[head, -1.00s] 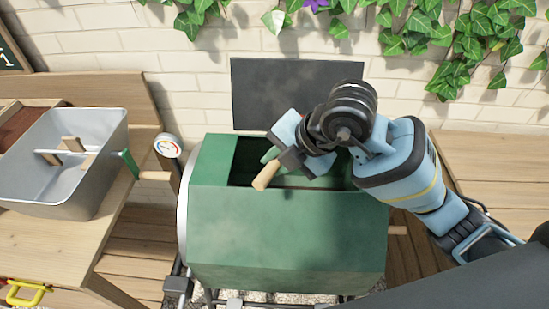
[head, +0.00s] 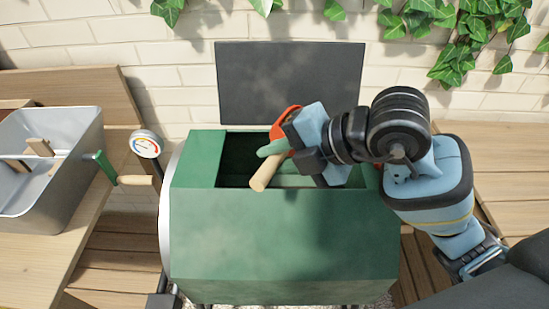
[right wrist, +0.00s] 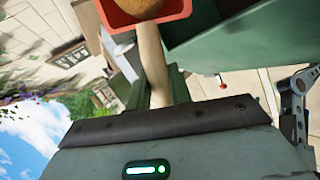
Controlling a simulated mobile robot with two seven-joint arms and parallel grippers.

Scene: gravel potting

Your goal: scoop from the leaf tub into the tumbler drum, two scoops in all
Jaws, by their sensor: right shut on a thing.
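The green tumbler drum (head: 285,235) stands in the middle of the head view with its top hatch open. My right gripper (head: 271,160) is over the hatch, shut on the wooden handle (head: 262,175) of a scoop. The scoop's red-orange head (head: 285,120) shows behind the gripper, partly hidden by it. In the right wrist view the red scoop (right wrist: 178,14) holds a rounded brown load (right wrist: 143,6), cut off by the frame's top. I cannot make out a leaf tub. My left gripper is not in view.
A grey metal bin (head: 75,190) with wooden-handled tools stands on the bench at left. A green-and-wood tool (head: 135,180) juts out beside it. A dial gauge (head: 146,144) stands beside the drum. A dark panel (head: 290,83) rises behind the hatch.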

